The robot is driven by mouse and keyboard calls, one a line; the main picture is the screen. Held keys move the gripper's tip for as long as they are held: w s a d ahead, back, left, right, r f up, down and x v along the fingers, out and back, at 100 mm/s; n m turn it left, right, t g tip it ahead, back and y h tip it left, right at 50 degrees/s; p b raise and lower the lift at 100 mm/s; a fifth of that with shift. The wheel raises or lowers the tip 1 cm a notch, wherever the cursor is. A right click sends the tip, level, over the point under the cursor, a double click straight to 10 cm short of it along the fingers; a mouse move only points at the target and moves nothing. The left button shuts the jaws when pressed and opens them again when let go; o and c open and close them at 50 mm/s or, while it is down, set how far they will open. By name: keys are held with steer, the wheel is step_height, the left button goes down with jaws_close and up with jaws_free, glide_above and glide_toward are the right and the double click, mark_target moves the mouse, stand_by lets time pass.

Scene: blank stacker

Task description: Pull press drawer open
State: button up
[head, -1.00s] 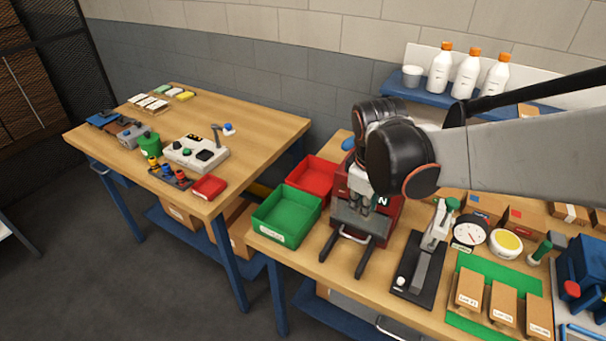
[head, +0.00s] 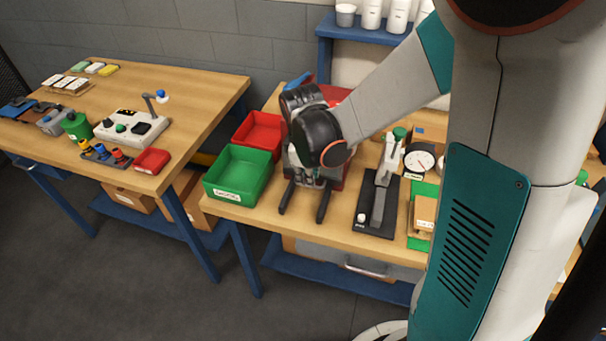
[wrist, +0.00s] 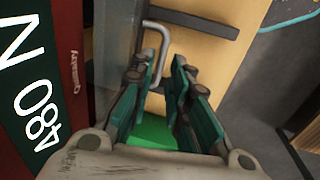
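The press (head: 333,97) is a dark red machine at the left end of the right-hand workbench, mostly hidden behind my arm in the head view. Two dark rails (head: 323,206) stick out from its front. In the wrist view its dark red side with a "480 N" label (wrist: 38,90) fills the left. A metal U-shaped handle (wrist: 164,42) stands just ahead of my gripper (wrist: 160,62). My fingers are apart, and the handle's lower end shows in the gap between them. Contact with the handle cannot be told. The drawer front is mostly hidden.
A green bin (head: 238,175) and a red bin (head: 260,131) stand left of the press. A black-based lever device (head: 377,205) stands close on its right. A second table (head: 195,90) is at the left, and open floor lies in front.

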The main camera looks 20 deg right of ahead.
steer(key=shift+w+d+f+b, duration=0.15)
steer(key=shift+f+b, duration=0.15)
steer(key=shift+f, duration=0.95)
steer(key=shift+c, duration=0.6)
jaws_close()
steer(key=s+a, duration=0.4)
steer(key=s, duration=0.1)
steer(key=s+a, duration=0.2)
steer(key=s, duration=0.1)
steer(key=shift+o, duration=0.6)
jaws_free()
steer(key=shift+d, duration=0.1)
